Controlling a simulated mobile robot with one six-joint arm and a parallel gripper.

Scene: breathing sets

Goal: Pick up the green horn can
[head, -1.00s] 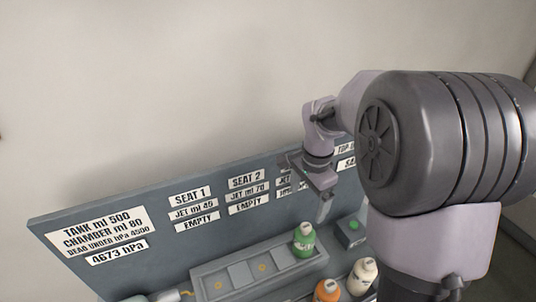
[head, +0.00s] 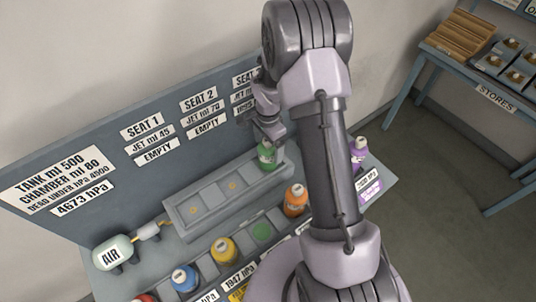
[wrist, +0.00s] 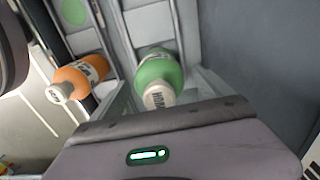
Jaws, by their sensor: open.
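The green horn can (head: 267,157) stands upright in the third seat, at the right end of the grey seat rack (head: 200,222). My gripper (head: 268,138) is just above it and partly covers its top in the head view. In the wrist view the green can (wrist: 160,72) shows its pale labelled cap toward me. My open gripper (wrist: 165,100) has a finger on either side of the can, with nothing clamped. Whether a finger touches the can is not clear.
An orange can (head: 295,200) stands in the front row; it also shows left of the green can in the wrist view (wrist: 75,77). Yellow (head: 223,250) and blue (head: 185,277) cans stand farther left, a purple can (head: 358,150) right. The label board (head: 100,165) rises close behind the rack.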

